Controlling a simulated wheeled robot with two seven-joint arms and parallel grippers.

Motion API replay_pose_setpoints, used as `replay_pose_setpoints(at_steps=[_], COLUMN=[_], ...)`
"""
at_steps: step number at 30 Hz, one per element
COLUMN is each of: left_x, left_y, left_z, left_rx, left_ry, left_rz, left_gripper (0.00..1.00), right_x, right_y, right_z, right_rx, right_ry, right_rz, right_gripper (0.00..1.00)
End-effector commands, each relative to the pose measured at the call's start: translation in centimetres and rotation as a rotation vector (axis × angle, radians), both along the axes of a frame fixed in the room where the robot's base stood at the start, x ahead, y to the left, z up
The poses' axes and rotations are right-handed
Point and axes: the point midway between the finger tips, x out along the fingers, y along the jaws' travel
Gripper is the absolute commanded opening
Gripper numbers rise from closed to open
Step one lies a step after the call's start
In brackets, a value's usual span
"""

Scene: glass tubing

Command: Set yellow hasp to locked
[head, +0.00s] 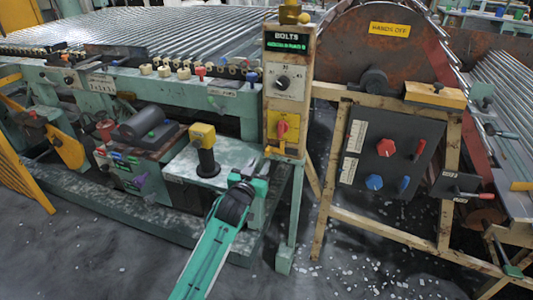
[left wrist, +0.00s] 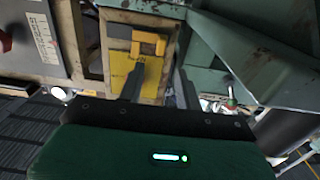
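The yellow hasp (head: 282,152) is low on the tan control post, just under a yellow plate (head: 290,108) with a red handle (head: 283,129). In the left wrist view the yellow hasp (left wrist: 148,42) shows as a bar with two stubby ends, beside the yellow plate (left wrist: 122,68). Whether it is locked or unlocked I cannot tell. My left gripper (head: 262,172) is below and in front of the post; its fingers (left wrist: 160,72) are apart, with nothing between them, and point toward the hasp. My right gripper is not in view.
The post carries a BOLTS display (head: 287,42) and a black dial (head: 283,83). A dark panel (head: 388,155) with red and blue knobs stands to the right. A pale bench with a yellow-topped black joystick (head: 204,150) is to the left. A green beam (left wrist: 235,45) lies close in the wrist view.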

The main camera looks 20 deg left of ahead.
Motion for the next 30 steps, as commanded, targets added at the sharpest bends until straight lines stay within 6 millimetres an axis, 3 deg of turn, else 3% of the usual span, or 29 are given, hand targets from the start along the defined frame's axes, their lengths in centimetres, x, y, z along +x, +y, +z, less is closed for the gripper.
replay_pose_setpoints(at_steps=[6,12,26,30], left_x=[3.9,6.4,7.4,7.4], left_y=[-0.1,-0.2,-0.3,-0.3], left_z=[-0.1,-0.1,0.0,0.0], left_rx=[0.001,0.000,0.000,0.000], left_ry=[-0.001,0.000,0.000,0.000], left_rz=[0.000,0.000,0.000,0.000], left_gripper=[0.35,0.35,0.35,0.09], right_x=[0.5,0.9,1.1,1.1], right_y=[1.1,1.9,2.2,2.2], right_z=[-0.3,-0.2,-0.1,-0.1], right_rx=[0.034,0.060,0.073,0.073], right_ry=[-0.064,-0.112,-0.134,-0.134], right_rz=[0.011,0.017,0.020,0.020], right_gripper=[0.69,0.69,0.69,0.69])
